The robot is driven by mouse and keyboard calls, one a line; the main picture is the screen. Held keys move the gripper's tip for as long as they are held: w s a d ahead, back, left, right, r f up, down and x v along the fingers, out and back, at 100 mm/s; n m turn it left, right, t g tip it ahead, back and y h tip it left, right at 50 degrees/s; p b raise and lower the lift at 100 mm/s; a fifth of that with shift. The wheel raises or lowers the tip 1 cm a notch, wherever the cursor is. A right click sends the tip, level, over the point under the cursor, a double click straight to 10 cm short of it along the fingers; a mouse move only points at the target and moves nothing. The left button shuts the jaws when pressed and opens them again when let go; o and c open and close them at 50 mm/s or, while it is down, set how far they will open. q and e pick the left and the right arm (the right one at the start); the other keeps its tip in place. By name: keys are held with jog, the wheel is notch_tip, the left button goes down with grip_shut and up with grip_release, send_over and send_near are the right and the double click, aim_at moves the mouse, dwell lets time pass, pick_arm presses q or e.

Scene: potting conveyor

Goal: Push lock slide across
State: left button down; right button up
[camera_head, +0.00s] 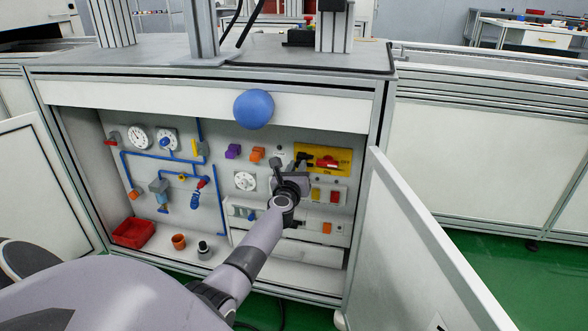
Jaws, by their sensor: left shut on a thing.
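My left gripper (290,164) reaches in from below and is at the panel's lower left edge. It is shut on a small dark part there, which looks like the lock slide; the fingers and wrist hide most of it. How far across the slide stands cannot be told. My right gripper is not in view.
An open door (425,245) stands right of my arm. A blue ball (254,108) shows at the cabinet's upper front edge. Gauges, blue pipes and a white dial (245,181) are on the wall to the left. A red bin (133,232) and small pots stand on the cabinet floor.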

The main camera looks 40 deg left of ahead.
pick_arm(q)
jog(key=shift+w+d, duration=0.3)
jog(key=shift+d, duration=0.3)
jog(key=shift+w+d, duration=0.3)
jog(key=shift+d, duration=0.25)
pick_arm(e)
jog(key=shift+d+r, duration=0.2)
pick_arm(q)
jog(key=c, duration=1)
grip_release()
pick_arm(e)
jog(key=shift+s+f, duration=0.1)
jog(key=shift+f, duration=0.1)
pick_arm(q)
jog(key=shift+p+v, duration=1.55)
jog(key=shift+v, duration=2)
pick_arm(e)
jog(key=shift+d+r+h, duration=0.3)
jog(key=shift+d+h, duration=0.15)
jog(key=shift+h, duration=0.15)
